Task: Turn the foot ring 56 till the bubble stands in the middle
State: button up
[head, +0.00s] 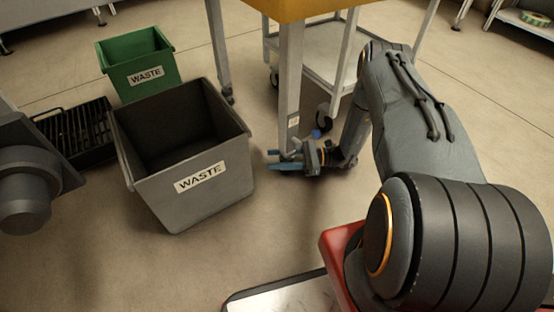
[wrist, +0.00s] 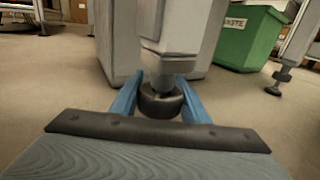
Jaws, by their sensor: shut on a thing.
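The foot ring (wrist: 160,100) is a dark round collar at the bottom of a grey table leg (wrist: 168,30). In the wrist view the blue fingers of my gripper (wrist: 160,106) lie on its left and right sides, shut on it. In the head view my gripper (head: 285,160) is low by the floor at the foot of the leg (head: 290,85), and the ring is hard to make out there. I cannot read the number 56 on the ring. No bubble or level shows in either view.
A grey waste bin (head: 185,195) stands left of my gripper, with a green waste bin (head: 150,75) behind it. A black slatted crate (head: 75,132) is at the left. A wheeled cart (head: 325,60) stands behind the leg, under the yellow-edged table (head: 290,10).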

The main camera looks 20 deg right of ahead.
dwell(0.5)
jog(key=o, duration=1.1)
jog(key=shift+c, duration=0.2)
jog(key=shift+p+v, duration=1.05)
jog(key=shift+v, duration=2.85)
